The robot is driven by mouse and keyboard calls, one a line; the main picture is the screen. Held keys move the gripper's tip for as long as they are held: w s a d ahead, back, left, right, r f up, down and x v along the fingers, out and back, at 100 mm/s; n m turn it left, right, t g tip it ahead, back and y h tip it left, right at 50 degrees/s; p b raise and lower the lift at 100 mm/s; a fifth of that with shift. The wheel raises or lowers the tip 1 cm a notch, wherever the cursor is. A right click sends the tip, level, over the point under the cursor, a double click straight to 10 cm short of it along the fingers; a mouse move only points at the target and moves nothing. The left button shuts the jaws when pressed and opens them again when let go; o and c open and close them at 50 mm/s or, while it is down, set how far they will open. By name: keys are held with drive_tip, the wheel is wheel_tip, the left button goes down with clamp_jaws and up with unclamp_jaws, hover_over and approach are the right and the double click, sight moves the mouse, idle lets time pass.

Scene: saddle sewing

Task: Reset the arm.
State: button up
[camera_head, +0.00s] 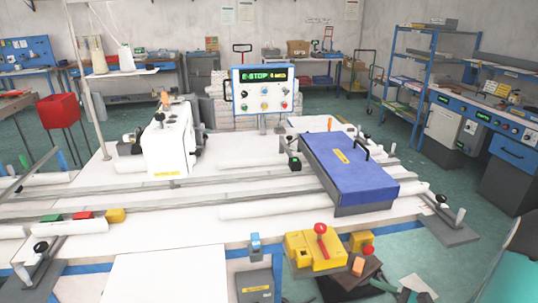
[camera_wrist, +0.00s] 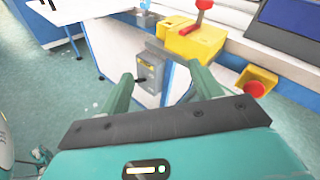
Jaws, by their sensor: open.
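My gripper (camera_wrist: 155,88) shows in the wrist view as two green fingers spread apart in front of a dark bar. It is open, and nothing shows between the fingers except the bench front behind them. In the head view, a teal part of my own body shows at the lower right edge, and the gripper's fingers cannot be made out there. A yellow control box (camera_head: 318,252) with a red lever stands at the bench's front edge. It also shows in the wrist view (camera_wrist: 192,42), beyond the fingers. A grey switch box (camera_wrist: 150,72) on the bench front lies beyond the gap.
The white workbench (camera_head: 240,232) carries a white sewing machine (camera_head: 170,145), a blue-topped box (camera_head: 348,165) and a panel reading E-STOP (camera_head: 262,90). A yellow holder with a red button (camera_wrist: 256,82) juts from the front. Green floor (camera_wrist: 45,75) lies open at left.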

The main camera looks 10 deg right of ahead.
drive_tip(key=s+a+r+n+g+h, duration=0.1)
drive_tip(key=s+a+r+n+g, duration=0.1)
drive_tip(key=a+r+n+g, duration=0.45)
drive_tip(key=s+a+r+n+g+h, duration=0.1)
drive_tip(key=s+a+r+n+g, duration=0.2)
drive_tip(key=a+n, duration=0.5)
drive_tip(key=s+a+r+n+t+h, duration=0.2)
drive_tip(key=s+a+r+n+h, duration=0.2)
drive_tip(key=r+n+h, duration=0.4)
wheel_tip(320, 180, up, 4)
drive_tip(key=shift+r+n+t, duration=0.1)
drive_tip(key=shift+n+t, duration=0.25)
drive_tip(key=shift+n, duration=0.6)
